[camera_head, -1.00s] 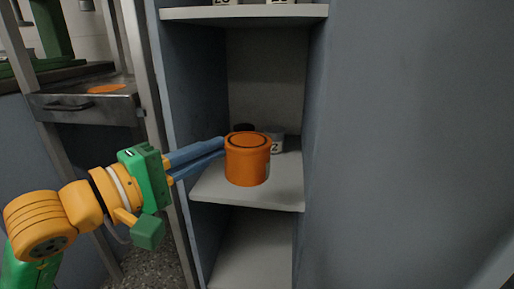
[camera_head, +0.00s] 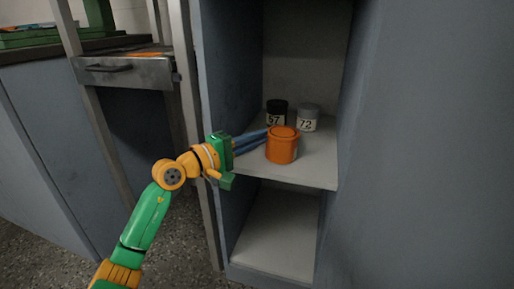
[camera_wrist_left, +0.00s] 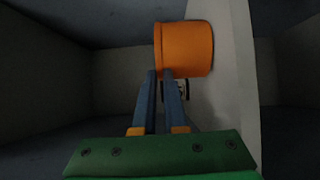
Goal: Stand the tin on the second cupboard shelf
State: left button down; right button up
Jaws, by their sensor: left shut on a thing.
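The orange tin (camera_head: 282,146) is upright in the cupboard, over the front part of the middle shelf (camera_head: 315,170). I cannot tell whether its base touches the shelf. My left gripper (camera_head: 266,140) reaches in from the left, its blue fingers shut on the tin's near side. In the left wrist view the tin (camera_wrist_left: 184,49) is at the tips of the nearly parallel fingers (camera_wrist_left: 163,74), beside the pale shelf (camera_wrist_left: 232,100). The exact contact is hidden. My right gripper is not in view.
Behind the tin stand a dark jar labelled 57 (camera_head: 276,112) and a grey jar labelled 72 (camera_head: 308,117). The shelf is bare to the tin's right. The cupboard's left wall (camera_head: 228,70) and right wall (camera_head: 355,100) bound the space. A lower shelf (camera_head: 275,235) is empty.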

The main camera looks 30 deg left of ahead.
pick_arm(q)
jog(key=shift+f, duration=0.15)
jog(key=c, duration=1)
grip_release()
